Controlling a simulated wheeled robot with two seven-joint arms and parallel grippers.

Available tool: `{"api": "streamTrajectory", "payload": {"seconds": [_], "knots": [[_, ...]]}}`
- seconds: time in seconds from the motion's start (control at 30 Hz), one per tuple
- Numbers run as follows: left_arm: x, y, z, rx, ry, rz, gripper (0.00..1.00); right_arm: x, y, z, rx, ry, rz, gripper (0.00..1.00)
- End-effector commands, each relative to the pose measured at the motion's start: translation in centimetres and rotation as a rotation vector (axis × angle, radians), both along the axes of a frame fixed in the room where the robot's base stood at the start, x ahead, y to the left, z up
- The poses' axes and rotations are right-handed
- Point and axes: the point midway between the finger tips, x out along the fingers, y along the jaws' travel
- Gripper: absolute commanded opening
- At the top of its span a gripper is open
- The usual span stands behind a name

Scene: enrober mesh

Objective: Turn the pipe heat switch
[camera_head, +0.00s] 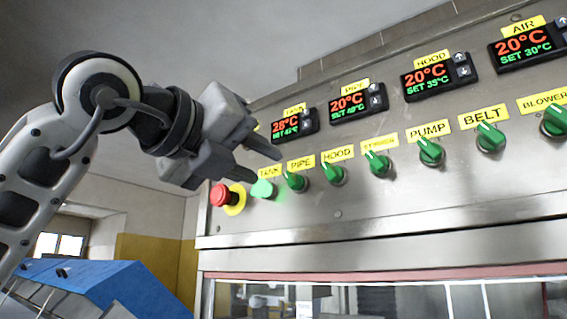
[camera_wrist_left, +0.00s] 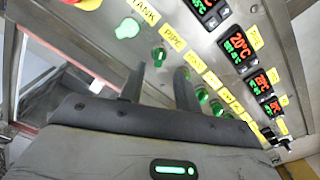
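The green PIPE switch (camera_head: 297,182) sits on the sloped metal panel under its yellow PIPE label, between the TANK switch (camera_head: 263,188) and the HOOD switch (camera_head: 334,175). The TANK switch looks brighter, as if lit. My left gripper (camera_head: 266,165) is open and empty, in front of the panel's left end, up and left of the PIPE switch. In the left wrist view the PIPE switch (camera_wrist_left: 159,56) shows between and beyond the two fingertips (camera_wrist_left: 159,76), with no clear contact. My right gripper is out of view.
A red emergency button (camera_head: 222,195) on a yellow ring sits left of the TANK switch. More green switches run right, such as PUMP (camera_head: 431,152) and BELT (camera_head: 490,138). Temperature displays, including PIPE's (camera_head: 350,104), sit above. A blue machine (camera_head: 105,287) stands lower left.

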Motion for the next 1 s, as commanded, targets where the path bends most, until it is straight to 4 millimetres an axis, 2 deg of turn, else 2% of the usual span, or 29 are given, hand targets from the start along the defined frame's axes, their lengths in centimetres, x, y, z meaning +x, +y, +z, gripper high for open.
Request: {"api": "streamTrajectory", "payload": {"seconds": [0.1,0.3,0.5,0.77,0.87,0.9,1.0], "knots": [[2.1,-1.6,0.3,0.002,0.004,-0.002,0.33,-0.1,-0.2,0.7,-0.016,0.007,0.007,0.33],[4.4,-3.3,0.2,0.001,0.003,-0.002,0.33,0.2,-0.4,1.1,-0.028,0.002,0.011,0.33],[5.3,-3.9,0.0,0.002,0.000,-0.002,0.33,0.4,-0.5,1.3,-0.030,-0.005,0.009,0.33],[5.4,-3.9,-0.1,0.001,0.000,-0.001,0.33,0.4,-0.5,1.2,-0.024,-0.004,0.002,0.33],[5.4,-3.9,-0.1,0.001,0.000,-0.001,0.05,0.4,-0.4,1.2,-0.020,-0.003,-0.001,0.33],[5.4,-3.9,0.0,0.001,0.000,-0.001,0.00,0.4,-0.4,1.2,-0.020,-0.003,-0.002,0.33],[5.4,-3.9,0.0,0.001,0.000,-0.001,0.00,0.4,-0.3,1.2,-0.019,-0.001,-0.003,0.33]]}}
